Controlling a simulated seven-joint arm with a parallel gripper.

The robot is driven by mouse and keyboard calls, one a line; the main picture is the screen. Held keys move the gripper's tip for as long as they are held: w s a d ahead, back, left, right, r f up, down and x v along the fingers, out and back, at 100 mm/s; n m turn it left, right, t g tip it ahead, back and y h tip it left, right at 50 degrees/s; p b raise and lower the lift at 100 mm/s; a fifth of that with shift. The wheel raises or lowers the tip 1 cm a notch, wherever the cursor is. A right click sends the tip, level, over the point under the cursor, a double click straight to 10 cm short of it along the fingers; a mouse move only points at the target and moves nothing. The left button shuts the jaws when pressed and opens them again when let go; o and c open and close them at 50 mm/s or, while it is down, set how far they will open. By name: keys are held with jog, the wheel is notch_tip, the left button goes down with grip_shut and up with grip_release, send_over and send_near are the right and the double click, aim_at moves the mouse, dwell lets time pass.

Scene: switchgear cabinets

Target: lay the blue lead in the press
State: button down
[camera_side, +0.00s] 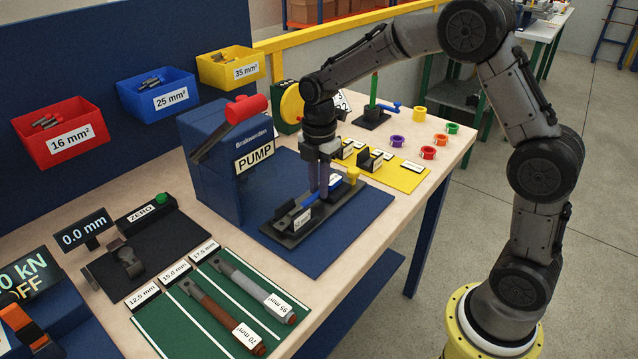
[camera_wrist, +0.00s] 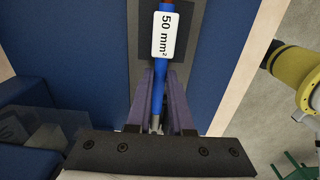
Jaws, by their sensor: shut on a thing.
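The blue lead (camera_wrist: 161,83) carries a white "50 mm²" label and shows a bare metal end near my gripper in the wrist view. My gripper (camera_side: 322,190), with purple fingers in the wrist view (camera_wrist: 161,78), is shut on the lead, one finger on each side. In the side view my gripper points down over the dark, long press (camera_side: 268,230) on the blue mat, and a blue part (camera_side: 335,182) shows beside the fingers. The fingers partly hide the lead; I cannot tell whether it touches the press bed.
The blue pump (camera_side: 205,165) with a red-knobbed lever stands behind the press. A green mat (camera_side: 165,328) with two leads lies front left. A yellow plate (camera_side: 400,178) and several coloured rings lie right. Red, blue and yellow bins hang on the back panel.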

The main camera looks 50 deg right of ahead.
jog(key=shift+a, duration=0.35)
dwell(0.3)
jog(key=c, duration=0.7)
grip_release()
jog(key=shift+f, duration=0.1)
jog(key=shift+c, duration=0.2)
jog(key=s+r+t, duration=0.1)
jog(key=s+r, duration=0.1)
jog(key=r, duration=0.8)
jog(key=s+r, duration=0.2)
jog(key=r, duration=0.7)
jog(key=s+a+r+m+t, duration=0.1)
jog(key=s+r+m+t, duration=0.15)
jog(key=s, duration=0.65)
jog(key=s+f+m+t, duration=0.2)
jog(key=s+f+m, duration=0.7)
jog(key=s+m, duration=0.3)
jog(key=m, duration=0.3)
jog(key=shift+s+a+f, duration=0.15)
jog(key=shift+s+a, duration=0.05)
jog(key=shift+s, duration=0.1)
